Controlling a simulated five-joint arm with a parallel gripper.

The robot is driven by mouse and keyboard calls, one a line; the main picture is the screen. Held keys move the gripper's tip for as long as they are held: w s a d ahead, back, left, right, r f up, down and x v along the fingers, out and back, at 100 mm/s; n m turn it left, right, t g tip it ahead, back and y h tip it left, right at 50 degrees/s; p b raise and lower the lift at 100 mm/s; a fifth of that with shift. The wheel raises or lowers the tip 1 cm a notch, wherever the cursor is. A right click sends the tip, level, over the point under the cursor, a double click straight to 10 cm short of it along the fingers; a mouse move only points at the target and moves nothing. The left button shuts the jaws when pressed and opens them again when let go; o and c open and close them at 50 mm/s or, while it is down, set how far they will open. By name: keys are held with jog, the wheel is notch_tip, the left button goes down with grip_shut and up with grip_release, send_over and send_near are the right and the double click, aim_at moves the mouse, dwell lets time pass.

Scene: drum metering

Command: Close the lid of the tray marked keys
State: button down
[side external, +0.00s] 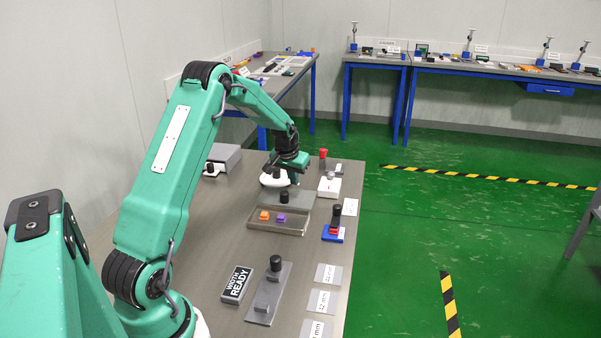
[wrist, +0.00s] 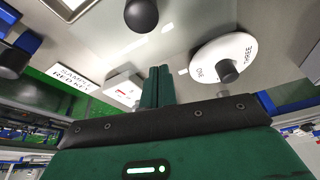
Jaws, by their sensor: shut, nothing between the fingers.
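A shallow grey tray (side external: 262,229) stands on the bench in the side view, with an orange block (side external: 264,216) and a purple block (side external: 282,218) visible inside. Its flat grey lid (side external: 262,203), with a black knob (side external: 284,197), lies toward the far side and leaves the near part uncovered. I cannot read a "keys" mark on it. In the wrist view a round black knob (wrist: 141,14) shows at the top, ahead of my fingers. My gripper (wrist: 157,72) is shut and empty, beyond the lid and near a white numbered disc (wrist: 205,67).
A white box (side external: 328,188) and a blue block with a black knob (side external: 333,235) stand to the right. A card reading "SAMPLE RED KEY" (wrist: 75,78) shows in the wrist view. Nearer are a "WIDTH READY" sign (side external: 237,285) and a grey slider piece (side external: 270,297). The bench left of the tray is clear.

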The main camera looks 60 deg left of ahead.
aim_at(290, 196)
jog(key=shift+f, duration=0.3)
jog(key=shift+s+d, duration=0.5)
jog(key=shift+s, duration=0.35)
jog(key=shift+s+d, duration=0.45)
jog(key=shift+s, duration=0.4)
jog(key=s+d, duration=0.7)
jog(key=shift+s+d, duration=0.3)
jog(key=shift+s, duration=0.05)
jog(key=shift+f, duration=0.1)
jog(key=shift+w, duration=0.1)
